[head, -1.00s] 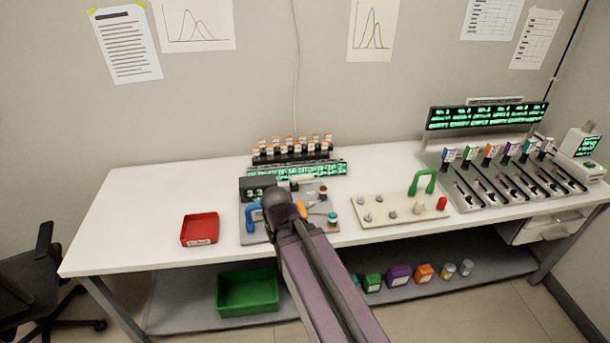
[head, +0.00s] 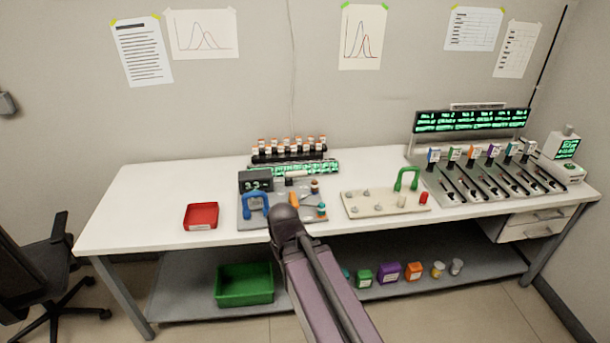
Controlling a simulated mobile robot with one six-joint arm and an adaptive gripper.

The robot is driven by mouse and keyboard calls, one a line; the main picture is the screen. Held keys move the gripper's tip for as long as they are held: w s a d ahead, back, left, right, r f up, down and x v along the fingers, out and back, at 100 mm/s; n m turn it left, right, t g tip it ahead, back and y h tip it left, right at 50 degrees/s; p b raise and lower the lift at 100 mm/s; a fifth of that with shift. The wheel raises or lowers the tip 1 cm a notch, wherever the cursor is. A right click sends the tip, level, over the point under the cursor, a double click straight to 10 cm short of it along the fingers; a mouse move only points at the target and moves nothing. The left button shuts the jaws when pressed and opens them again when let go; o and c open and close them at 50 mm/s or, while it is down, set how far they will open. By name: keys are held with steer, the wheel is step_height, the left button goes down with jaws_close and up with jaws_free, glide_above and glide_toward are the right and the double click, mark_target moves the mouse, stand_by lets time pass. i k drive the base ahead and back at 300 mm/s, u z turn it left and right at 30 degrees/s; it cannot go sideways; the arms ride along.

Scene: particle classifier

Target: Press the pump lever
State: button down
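A grey device board (head: 255,222) lies near the bench's front edge, left of centre. It carries a blue arched handle (head: 254,201), a small orange part (head: 294,200) and a dark display (head: 256,181) with light digits. I cannot tell which part is the pump lever. My arm rises from the bottom of the picture, and its dark rounded joint covers the front middle of the board. My gripper does not show; it seems hidden by the arm.
A red tray (head: 201,216) lies left of the board. A beige board with a green arch (head: 407,179) lies to its right, then a rack of slanted slots (head: 490,180). A vial rack (head: 289,153) stands behind. A green bin (head: 245,284) sits on the lower shelf.

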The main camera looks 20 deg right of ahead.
mark_target(302, 173)
steer(key=u, duration=0.05)
steer(key=k, duration=0.15)
steer(key=z, duration=0.35)
steer(key=i, duration=1.1)
steer(key=z, duration=0.15)
